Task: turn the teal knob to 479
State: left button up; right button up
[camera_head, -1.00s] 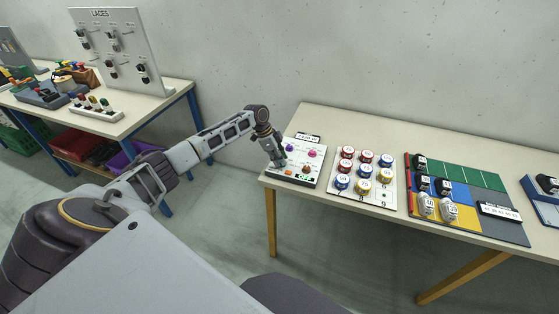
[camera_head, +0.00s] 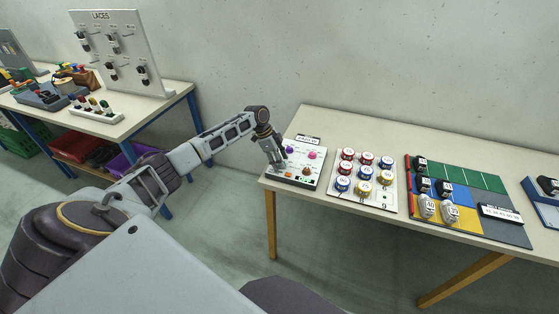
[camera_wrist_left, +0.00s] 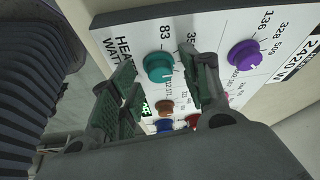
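The teal knob (camera_wrist_left: 158,67) is on a white control panel (camera_head: 318,165) at the left end of the near table. In the left wrist view its white pointer mark shows, with printed numbers around the knob, some of them hidden by the fingers. My left gripper (camera_wrist_left: 157,75) is open, with one dark green finger on each side of the teal knob. I cannot tell whether the fingers touch it. In the head view my left gripper (camera_head: 278,164) is over the panel's left part and hides the teal knob. My right gripper is not in view.
A purple knob (camera_wrist_left: 243,54) sits close to the right finger. Brown (camera_wrist_left: 165,107), blue and red controls and a small green display are partly hidden below the teal knob. A board of round cans (camera_head: 365,172) and a coloured mat (camera_head: 480,180) lie to the right.

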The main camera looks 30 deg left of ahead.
pick_arm(q)
jog(key=v, duration=1.2)
dwell(0.3)
dwell(0.7)
